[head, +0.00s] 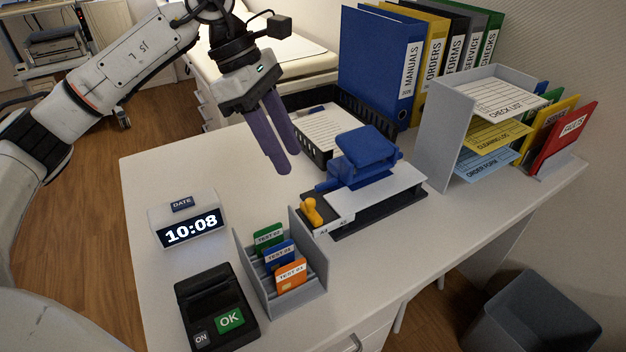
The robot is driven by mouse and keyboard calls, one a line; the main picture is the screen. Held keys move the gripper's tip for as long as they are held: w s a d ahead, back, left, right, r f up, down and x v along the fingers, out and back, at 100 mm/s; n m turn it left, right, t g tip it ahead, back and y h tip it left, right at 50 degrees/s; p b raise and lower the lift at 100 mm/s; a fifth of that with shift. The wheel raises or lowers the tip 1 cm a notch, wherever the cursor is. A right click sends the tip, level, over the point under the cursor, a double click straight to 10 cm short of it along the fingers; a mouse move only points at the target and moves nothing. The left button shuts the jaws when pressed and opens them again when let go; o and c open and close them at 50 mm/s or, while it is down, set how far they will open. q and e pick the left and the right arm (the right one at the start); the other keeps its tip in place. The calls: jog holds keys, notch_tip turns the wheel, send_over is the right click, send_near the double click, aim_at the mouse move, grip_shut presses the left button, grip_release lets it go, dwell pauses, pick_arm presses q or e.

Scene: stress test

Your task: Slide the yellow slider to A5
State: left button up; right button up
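The yellow slider (311,210) is a small orange-yellow knob at the left end of a hole punch's white and dark base. Size labels are printed on the base's white front strip (334,224); I cannot read A5 clearly. The blue hole punch (366,155) stands on this base, right of the slider. My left gripper (284,164) has purple fingers pointing down, above and behind the slider, apart from it. My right gripper is not in view.
A black tray with a paper (330,136) lies behind the punch. A card rack (318,297), a clock (187,219) and a black OK device (213,306) stand front left. Binders (377,65) and a grey paper tray (440,133) stand behind right. A bin (530,315) is on the floor.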

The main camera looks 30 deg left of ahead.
aim_at(309, 200)
pick_arm(q)
jog(key=x, duration=0.9)
jog(key=shift+s+d+f, duration=0.1)
jog(key=shift+s+d, duration=0.05)
jog(key=shift+s, duration=0.05)
grip_shut()
